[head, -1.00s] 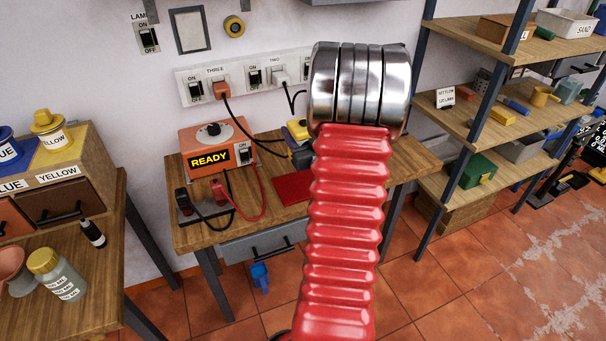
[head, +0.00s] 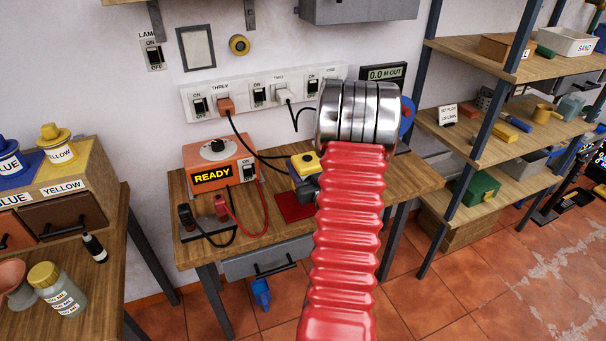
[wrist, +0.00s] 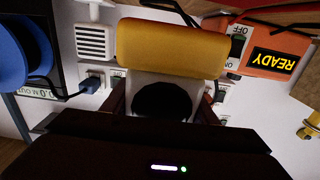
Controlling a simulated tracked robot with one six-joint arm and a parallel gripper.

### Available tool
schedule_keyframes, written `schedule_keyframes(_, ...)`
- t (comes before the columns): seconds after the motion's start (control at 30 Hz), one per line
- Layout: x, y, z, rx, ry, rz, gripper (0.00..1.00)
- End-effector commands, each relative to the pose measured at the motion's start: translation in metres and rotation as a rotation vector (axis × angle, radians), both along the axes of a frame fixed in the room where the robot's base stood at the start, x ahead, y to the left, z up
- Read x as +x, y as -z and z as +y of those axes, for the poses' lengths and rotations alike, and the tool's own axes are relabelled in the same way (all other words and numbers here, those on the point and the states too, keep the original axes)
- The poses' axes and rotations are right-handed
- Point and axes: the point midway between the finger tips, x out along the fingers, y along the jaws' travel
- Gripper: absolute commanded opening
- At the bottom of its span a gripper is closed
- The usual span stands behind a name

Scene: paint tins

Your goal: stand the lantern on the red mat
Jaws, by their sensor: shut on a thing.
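The lantern (wrist: 170,48) has a yellow end and a pale body with a dark round patch. In the wrist view it sits between the two dark fingers of my gripper (wrist: 162,103), which is shut on it. In the head view the yellow part of the lantern (head: 305,164) shows just left of my red arm, which hides the rest and most of the gripper. The red mat (head: 290,207) lies on the bench, partly hidden by the lantern and my arm. The lantern appears over or by the mat's far part; I cannot tell whether it touches.
An orange box reading READY (head: 212,178) stands left of the mat, with red and black leads in front. A socket strip (head: 240,96) with plugged cords runs along the wall. A blue reel (wrist: 12,55) is beside the lantern. Shelves (head: 490,130) stand at right.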

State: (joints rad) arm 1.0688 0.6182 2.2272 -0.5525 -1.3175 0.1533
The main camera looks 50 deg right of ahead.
Motion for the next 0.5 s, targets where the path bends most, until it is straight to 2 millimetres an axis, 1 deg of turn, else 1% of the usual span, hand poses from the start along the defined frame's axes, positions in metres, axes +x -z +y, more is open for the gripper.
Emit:
schedule_keyframes(0.13, 0.0, 0.018, 0.0, 0.003, 0.001, 0.001, 0.19)
schedule_keyframes(0.27, 0.0, 0.03, 0.0, 0.001, 0.001, 0.0, 0.19)
schedule_keyframes(0.5, 0.0, 0.033, -0.001, -0.002, 0.001, -0.001, 0.19)
